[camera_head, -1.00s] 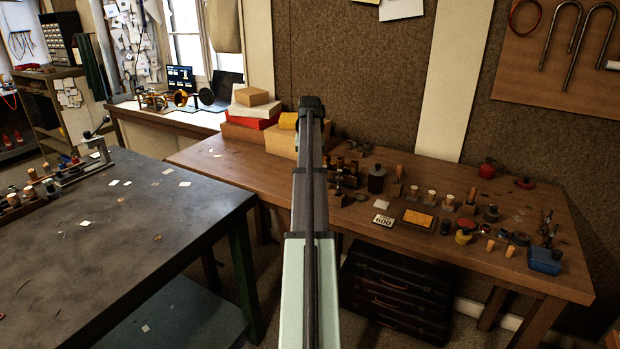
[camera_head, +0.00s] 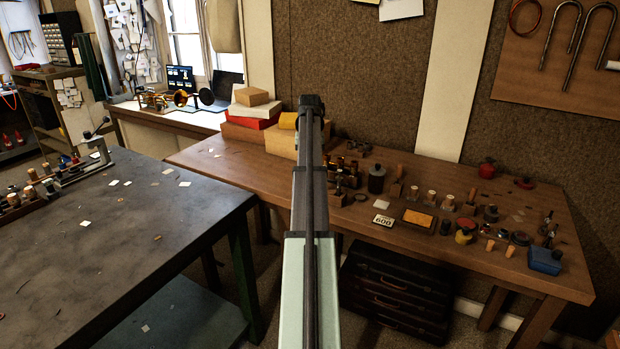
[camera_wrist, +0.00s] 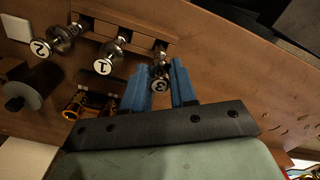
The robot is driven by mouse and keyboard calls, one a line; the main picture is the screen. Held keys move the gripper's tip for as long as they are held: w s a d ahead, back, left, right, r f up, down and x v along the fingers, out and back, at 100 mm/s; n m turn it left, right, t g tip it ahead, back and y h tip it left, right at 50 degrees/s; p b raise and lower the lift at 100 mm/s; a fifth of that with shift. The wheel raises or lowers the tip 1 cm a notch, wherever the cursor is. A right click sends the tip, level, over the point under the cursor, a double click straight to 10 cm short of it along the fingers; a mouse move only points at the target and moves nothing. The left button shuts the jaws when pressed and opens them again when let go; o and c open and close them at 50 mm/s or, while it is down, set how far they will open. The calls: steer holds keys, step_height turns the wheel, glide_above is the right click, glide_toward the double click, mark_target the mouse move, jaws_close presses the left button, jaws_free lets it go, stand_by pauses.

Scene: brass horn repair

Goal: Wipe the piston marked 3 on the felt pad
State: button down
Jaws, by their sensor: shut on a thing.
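In the head view my arm hides the gripper. An orange pad in a dark frame (camera_head: 418,218) lies on the wooden bench; I cannot tell if it is felt.
A card marked 600 (camera_head: 383,220) lies left of the orange pad. A dark bottle (camera_head: 376,180), corked pieces and a blue container (camera_head: 545,260) crowd the wooden bench (camera_head: 490,258). Stacked boxes (camera_head: 262,118) stand at its back left. A dark table (camera_head: 120,250) is at left.

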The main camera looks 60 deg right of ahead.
steer(key=shift+r, duration=3.7)
